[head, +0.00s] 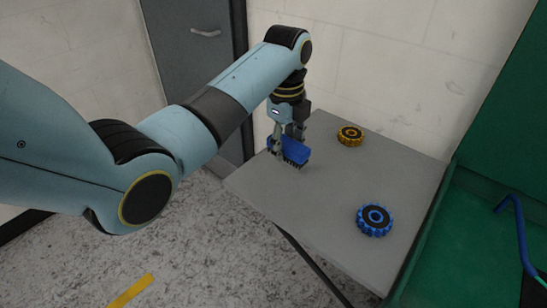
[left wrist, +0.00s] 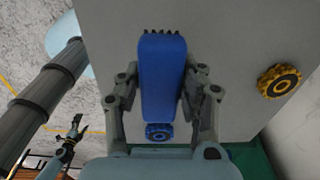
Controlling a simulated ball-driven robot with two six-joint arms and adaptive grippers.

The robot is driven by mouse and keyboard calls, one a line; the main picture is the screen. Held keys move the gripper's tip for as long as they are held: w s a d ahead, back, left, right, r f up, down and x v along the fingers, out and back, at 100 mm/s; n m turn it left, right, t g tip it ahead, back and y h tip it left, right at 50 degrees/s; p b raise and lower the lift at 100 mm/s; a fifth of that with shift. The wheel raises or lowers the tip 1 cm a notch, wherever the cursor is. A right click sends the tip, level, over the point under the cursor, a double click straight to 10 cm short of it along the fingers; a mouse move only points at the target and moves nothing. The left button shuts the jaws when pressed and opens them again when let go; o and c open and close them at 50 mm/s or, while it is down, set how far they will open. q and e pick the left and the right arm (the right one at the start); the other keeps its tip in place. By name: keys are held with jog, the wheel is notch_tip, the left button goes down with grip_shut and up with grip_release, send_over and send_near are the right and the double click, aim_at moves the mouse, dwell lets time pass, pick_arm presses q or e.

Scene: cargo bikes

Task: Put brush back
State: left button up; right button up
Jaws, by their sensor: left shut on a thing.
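The brush has a blue body (head: 290,150) and short dark bristles. My left gripper (head: 287,140) is shut on it over the left part of the grey table (head: 320,195). In the head view the bristles point down at the tabletop; I cannot tell whether they touch it. In the left wrist view the blue body (left wrist: 163,75) lies between the two fingers of the left gripper (left wrist: 160,90), with the bristle tips showing at its top end. What seems to be my right gripper (left wrist: 76,128) shows small and dark in the left wrist view; its jaws are unclear.
A yellow-and-black toothed wheel (head: 350,135) lies at the table's back. A blue one (head: 374,220) lies near its front right. A green surface (head: 460,240) with a blue bent handle (head: 518,225) is at the right. A pale wall (head: 390,70) stands behind. The table's middle is clear.

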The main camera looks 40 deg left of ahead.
aim_at(272, 154)
pick_arm(q)
jog(key=a+f, duration=0.1)
jog(key=s+a+f, duration=0.1)
jog(key=shift+a, duration=0.4)
notch_tip(272, 154, down, 3)
jog(key=shift+f, duration=0.45)
jog(key=shift+s, duration=0.1)
jog(key=o, duration=0.9)
jog(key=shift+f, duration=0.1)
jog(key=shift+o, duration=1)
pick_arm(e)
jog(key=shift+w+d+r, duration=0.1)
jog(key=shift+w+r, duration=0.15)
jog(key=shift+w, duration=0.35)
jog(key=shift+w+d+r, duration=0.1)
jog(key=shift+w+r, duration=0.1)
jog(key=shift+w, duration=0.4)
pick_arm(q)
notch_tip(272, 154, up, 12)
jog(key=shift+s+a+r+p, duration=0.1)
jog(key=shift+p, duration=0.25)
pick_arm(e)
jog(key=shift+r, duration=0.1)
